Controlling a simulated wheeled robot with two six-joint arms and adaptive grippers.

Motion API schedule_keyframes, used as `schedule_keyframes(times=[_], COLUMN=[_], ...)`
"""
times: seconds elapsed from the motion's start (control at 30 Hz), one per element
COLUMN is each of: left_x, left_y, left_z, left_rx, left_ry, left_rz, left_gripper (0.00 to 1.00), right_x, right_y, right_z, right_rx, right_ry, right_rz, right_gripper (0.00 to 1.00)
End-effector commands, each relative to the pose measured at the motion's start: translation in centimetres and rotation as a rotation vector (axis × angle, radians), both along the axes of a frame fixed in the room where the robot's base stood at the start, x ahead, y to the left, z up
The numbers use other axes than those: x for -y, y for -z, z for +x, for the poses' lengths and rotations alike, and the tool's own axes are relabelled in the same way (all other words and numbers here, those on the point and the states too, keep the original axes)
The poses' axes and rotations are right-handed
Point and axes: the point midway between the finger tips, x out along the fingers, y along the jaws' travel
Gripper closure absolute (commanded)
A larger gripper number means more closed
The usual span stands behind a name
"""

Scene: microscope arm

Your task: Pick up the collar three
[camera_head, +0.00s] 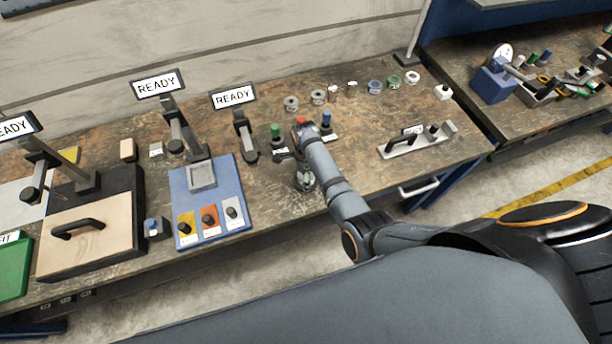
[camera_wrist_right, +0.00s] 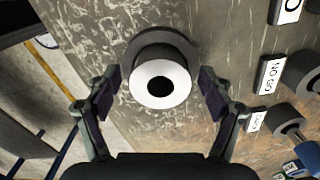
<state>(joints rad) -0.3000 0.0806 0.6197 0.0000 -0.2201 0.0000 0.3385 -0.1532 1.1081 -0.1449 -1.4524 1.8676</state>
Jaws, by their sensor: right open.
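In the right wrist view a collar (camera_wrist_right: 161,83) with a white ring face, a dark centre hole and a dark grey wider flange sits on the bench. It lies between the two spread fingers of my right gripper (camera_wrist_right: 160,92), with a gap visible on each side. No number shows on it, so I cannot tell if it is collar three. In the head view my right gripper (camera_head: 305,183) is low near the bench's front edge, and the arm partly hides that spot. My left gripper is not in view.
To the right in the wrist view, a NO GO label (camera_wrist_right: 269,75) and grey cylindrical parts stand close by. In the head view a green-topped gauge (camera_head: 275,131) stands left of the arm, a row of rings (camera_head: 318,97) behind, a handled rack (camera_head: 418,140) right.

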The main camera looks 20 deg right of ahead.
Motion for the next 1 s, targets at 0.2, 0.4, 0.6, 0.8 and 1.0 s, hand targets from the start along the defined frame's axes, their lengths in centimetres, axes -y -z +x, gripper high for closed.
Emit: schedule_keyframes(times=[0.2, 0.4, 0.6, 0.8, 1.0], left_x=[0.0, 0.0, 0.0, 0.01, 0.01], left_y=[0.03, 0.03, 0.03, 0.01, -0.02], left_z=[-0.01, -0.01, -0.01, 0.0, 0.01], left_rx=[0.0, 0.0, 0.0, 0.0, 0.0], left_ry=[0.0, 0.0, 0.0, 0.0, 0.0], left_rz=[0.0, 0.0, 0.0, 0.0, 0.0], left_gripper=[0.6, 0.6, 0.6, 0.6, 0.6], right_x=[0.01, 0.01, 0.0, 0.0, 0.01], right_y=[-0.03, -0.05, -0.04, -0.17, -0.19], right_z=[0.03, 0.03, 0.01, 0.12, 0.12], right_rx=[0.001, 0.001, 0.0, 0.003, 0.003], right_ry=[0.0, 0.0, 0.0, 0.0, 0.0], right_rz=[0.0, 0.0, 0.0, 0.0, 0.0], right_gripper=[0.3, 0.57, 0.84, 1.0, 1.0])
